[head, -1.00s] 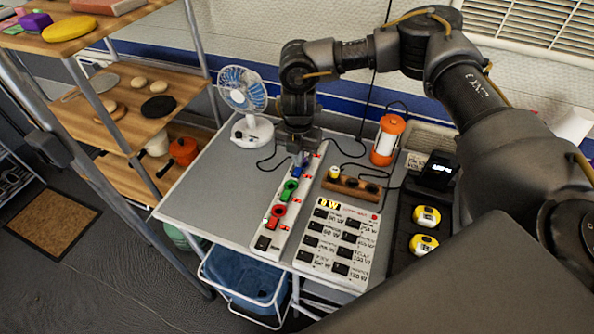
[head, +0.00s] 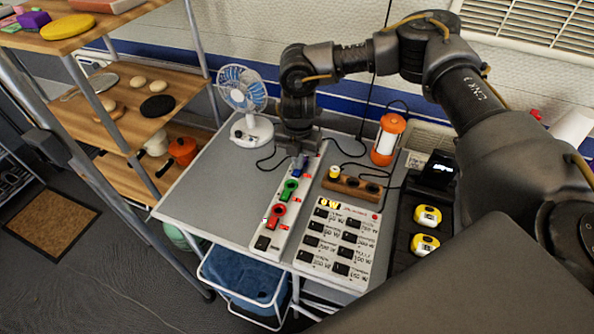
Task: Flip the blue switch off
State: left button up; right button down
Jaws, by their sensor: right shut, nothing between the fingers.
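A long white switch strip (head: 271,226) lies on the grey table, with red, green and blue pieces in a row. The blue switch (head: 298,172) is at the far end, just below my right gripper and partly hidden by it; I cannot tell its on or off position. The green switch (head: 289,188) and red switch (head: 280,209) are nearer. My right gripper (head: 297,152) points down over the strip's far end, shut and empty. Whether it touches the blue switch is unclear. My left gripper is not in view.
A blue-bladed fan (head: 245,97) stands behind left of the strip. An orange lantern (head: 387,139) and a wooden block (head: 352,187) stand to the right. A white button panel (head: 338,243) with a yellow-lit display lies beside the strip. The table's left part is clear.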

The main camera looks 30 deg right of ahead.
jog(key=shift+f, duration=0.3)
jog(key=shift+r, duration=0.15)
notch_tip(320, 180, up, 7)
jog(key=p, duration=0.6)
